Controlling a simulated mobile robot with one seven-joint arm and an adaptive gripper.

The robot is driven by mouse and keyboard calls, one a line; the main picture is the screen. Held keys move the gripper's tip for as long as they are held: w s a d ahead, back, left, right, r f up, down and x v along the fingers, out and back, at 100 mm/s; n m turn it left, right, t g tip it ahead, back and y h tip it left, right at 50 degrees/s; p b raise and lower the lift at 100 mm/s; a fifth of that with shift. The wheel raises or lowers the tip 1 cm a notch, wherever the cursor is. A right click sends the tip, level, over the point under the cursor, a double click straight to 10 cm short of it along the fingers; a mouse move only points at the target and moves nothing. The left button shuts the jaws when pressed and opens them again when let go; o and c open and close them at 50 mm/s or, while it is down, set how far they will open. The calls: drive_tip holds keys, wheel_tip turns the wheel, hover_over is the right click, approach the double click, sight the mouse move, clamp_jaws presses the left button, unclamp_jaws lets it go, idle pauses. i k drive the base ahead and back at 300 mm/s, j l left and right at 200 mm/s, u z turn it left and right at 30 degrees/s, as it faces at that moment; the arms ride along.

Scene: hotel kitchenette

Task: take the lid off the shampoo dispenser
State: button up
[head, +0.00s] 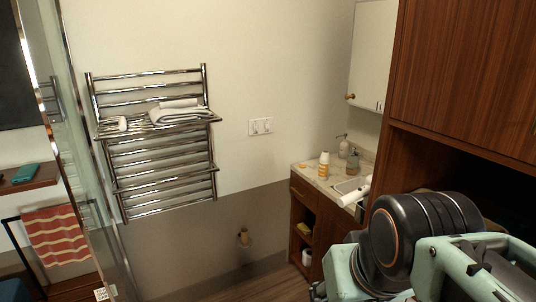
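On the counter (308,170) at the right stand a pale bottle with a pump-like top (344,149) and a small greyish container (353,163) beside it. A white bottle with yellow bands (323,165) stands nearer the counter's left edge. They are small here, and I cannot tell for sure which is the shampoo dispenser. The pump-like top sits on the pale bottle. My black and mint-green arm fills the lower right and covers part of the counter. The fingertips of my gripper do not show.
A chrome towel rack (160,140) with a folded white towel (178,112) hangs on the wall. A glass panel (85,150) stands at the left. A wooden cabinet (465,70) overhangs at the right. Floor (255,285) shows clear before the wall.

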sight(354, 152)
drive_tip(key=i+z, duration=0.2)
drive_tip(key=z, duration=0.15)
drive_tip(key=i+j+z, duration=0.15)
drive_tip(key=z, duration=0.15)
drive_tip(key=i+j+z, duration=0.1)
drive_tip(key=j, duration=0.2)
drive_tip(key=i+j+z, duration=0.1)
drive_tip(key=j, duration=0.25)
drive_tip(key=i+j+z, duration=0.1)
drive_tip(key=j, duration=0.25)
drive_tip(key=i+j+z, duration=0.45)
drive_tip(key=i+j, duration=0.15)
drive_tip(key=i+j+z, duration=0.45)
drive_tip(key=i+j, duration=0.15)
drive_tip(key=j, duration=0.1)
